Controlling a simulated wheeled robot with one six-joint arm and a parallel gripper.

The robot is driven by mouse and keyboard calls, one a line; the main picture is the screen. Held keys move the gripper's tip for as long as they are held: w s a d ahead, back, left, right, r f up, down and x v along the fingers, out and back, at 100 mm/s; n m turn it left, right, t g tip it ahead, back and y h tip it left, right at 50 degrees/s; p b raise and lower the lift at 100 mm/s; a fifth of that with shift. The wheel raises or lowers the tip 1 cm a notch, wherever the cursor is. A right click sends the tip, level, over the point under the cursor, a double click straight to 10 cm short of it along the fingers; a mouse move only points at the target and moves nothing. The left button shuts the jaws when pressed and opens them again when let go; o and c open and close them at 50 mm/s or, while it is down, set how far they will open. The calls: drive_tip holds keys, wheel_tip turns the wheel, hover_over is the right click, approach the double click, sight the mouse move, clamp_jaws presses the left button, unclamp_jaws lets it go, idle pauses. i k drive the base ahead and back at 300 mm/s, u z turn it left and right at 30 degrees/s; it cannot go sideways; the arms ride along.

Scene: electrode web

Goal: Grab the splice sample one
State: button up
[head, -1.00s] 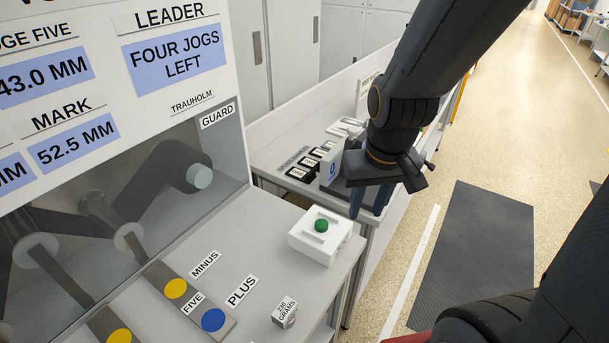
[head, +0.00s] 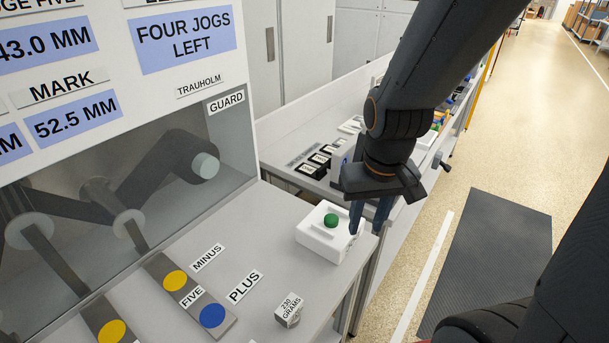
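Several small black-framed cards with pale faces lie in a row on the rear bench. The nearest card (head: 306,169) is clear of my arm, and another card (head: 319,158) lies just behind it. Their labels are too small to read, so I cannot tell which is splice sample one. My gripper (head: 370,222) points down in front of the bench, to the right of the cards and apart from them. Its two dark fingers are spread with a gap between them, and I see nothing held there.
A white box with a green button (head: 331,221) sits at the near table's right corner, close to my fingers in the picture. A 230 grams block (head: 289,310) stands on that table. A grey device (head: 340,158) beside the cards is partly hidden by my gripper. Open floor lies right.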

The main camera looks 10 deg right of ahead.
sight(311, 167)
drive_tip(key=u, duration=0.95)
drive_tip(key=k, duration=1.35)
drive_tip(key=z, duration=0.55)
drive_tip(key=i, duration=1.5)
